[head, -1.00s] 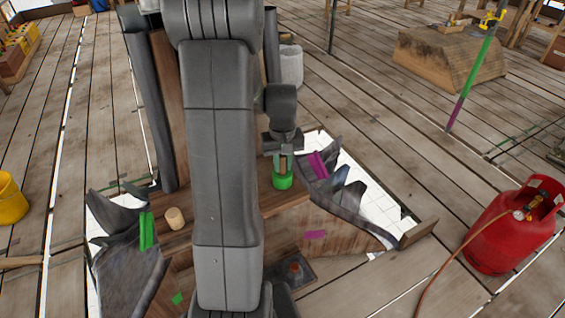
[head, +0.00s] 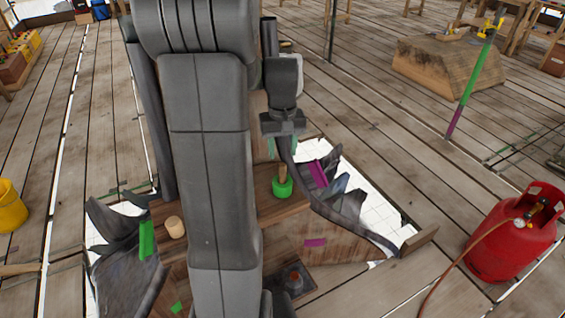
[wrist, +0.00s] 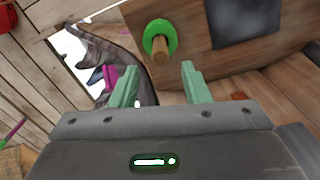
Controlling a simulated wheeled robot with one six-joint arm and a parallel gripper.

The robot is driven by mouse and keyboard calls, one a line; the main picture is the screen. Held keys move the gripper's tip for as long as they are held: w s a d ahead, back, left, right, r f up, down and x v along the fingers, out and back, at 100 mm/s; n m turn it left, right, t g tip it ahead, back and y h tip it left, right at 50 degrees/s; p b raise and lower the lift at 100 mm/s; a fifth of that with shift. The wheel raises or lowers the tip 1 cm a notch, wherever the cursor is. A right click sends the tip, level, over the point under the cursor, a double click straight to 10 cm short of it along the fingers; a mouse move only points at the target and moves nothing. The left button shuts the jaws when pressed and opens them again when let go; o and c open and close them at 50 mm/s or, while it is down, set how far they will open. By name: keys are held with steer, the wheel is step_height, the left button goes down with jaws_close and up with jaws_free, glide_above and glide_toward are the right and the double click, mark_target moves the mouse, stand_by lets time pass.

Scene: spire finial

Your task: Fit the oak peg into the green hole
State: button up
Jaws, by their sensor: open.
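The oak peg (head: 282,173) stands upright in the green hole's ring (head: 282,189) on the wooden block in the head view. Its lower part is hidden inside the ring. In the wrist view the peg (wrist: 160,52) pokes out of the green ring (wrist: 149,36), ahead of the fingertips. My gripper (head: 281,150) is open and empty, just above the peg. In the wrist view its two pale green fingers (wrist: 158,75) are spread apart with a clear gap between them and the peg.
A short pale wooden cylinder (head: 175,227) stands on the left. Jagged dark slate pieces (head: 345,205) flank the block, with magenta and green patches. A red gas cylinder (head: 512,232) is at the right, a yellow bucket (head: 10,205) at far left.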

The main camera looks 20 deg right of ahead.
mark_target(283, 164)
steer(key=shift+r, duration=1.7)
step_height(283, 164, down, 13)
steer(key=shift+r, duration=2.25)
